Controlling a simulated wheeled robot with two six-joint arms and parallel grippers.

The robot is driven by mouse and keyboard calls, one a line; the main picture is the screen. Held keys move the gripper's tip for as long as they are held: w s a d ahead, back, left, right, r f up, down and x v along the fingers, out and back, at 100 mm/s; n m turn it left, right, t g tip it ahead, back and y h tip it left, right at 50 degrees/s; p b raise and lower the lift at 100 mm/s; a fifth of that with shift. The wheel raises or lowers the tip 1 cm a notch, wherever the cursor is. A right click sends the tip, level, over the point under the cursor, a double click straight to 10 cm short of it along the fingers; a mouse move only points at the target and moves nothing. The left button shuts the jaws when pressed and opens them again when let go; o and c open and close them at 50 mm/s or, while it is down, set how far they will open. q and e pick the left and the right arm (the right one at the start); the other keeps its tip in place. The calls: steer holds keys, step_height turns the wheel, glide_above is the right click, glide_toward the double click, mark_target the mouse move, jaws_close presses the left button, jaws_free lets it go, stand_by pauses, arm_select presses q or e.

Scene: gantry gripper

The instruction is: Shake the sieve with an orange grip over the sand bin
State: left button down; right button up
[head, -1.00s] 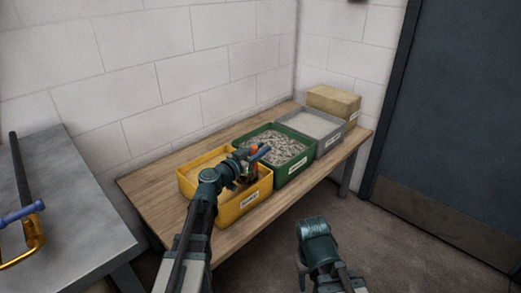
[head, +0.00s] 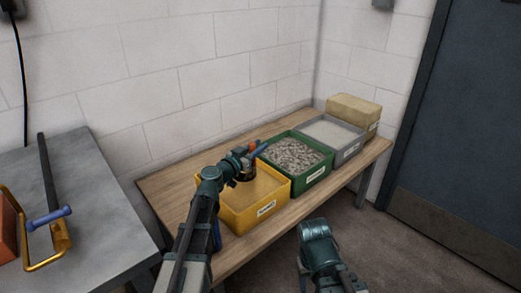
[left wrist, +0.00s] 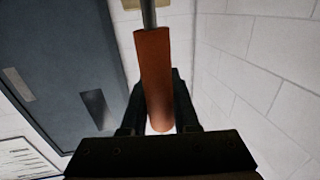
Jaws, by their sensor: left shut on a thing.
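My left gripper (head: 255,153) is shut on the orange grip (head: 252,145), held over the back of a yellow bin (head: 262,212) with tan, sand-like fill. A small dark round part, likely the sieve (head: 244,176), hangs below the gripper; its mesh cannot be made out. In the left wrist view the orange grip (left wrist: 155,75) stands between both fingers, with a thin metal rod at its upper end. My right arm shows at the lower middle of the head view, clear of the bins; its fingertips cannot be made out.
A green bin (head: 306,180) of grey chips, a grey bin (head: 350,155) with pale fill and a tan box (head: 354,112) continue along the wooden table (head: 165,187). A grey bench (head: 90,185) at left holds a yellow-framed tool (head: 60,238). A dark door (head: 450,110) stands right.

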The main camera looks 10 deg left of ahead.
arm_select(q)
steer(key=shift+n+y, duration=0.3)
steer(key=shift+y, duration=0.1)
steer(key=r+p, duration=0.1)
steer(key=w+a+r+p, duration=0.1)
steer(key=r, duration=0.1)
steer(key=w+r+p, duration=0.1)
steer(key=shift+a+r+p, duration=0.3)
arm_select(e)
step_height(320, 180, up, 5)
steer(key=shift+f, duration=0.15)
arm_select(q)
steer(key=shift+f, duration=0.1)
arm_select(e)
steer(key=shift+f, duration=0.1)
arm_select(q)
step_height(320, 180, down, 4)
steer(key=b, duration=0.4)
arm_select(e)
step_height(320, 180, down, 4)
arm_select(q)
steer(key=shift+a, duration=0.1)
steer(key=a, duration=0.2)
steer(key=shift+a, duration=0.4)
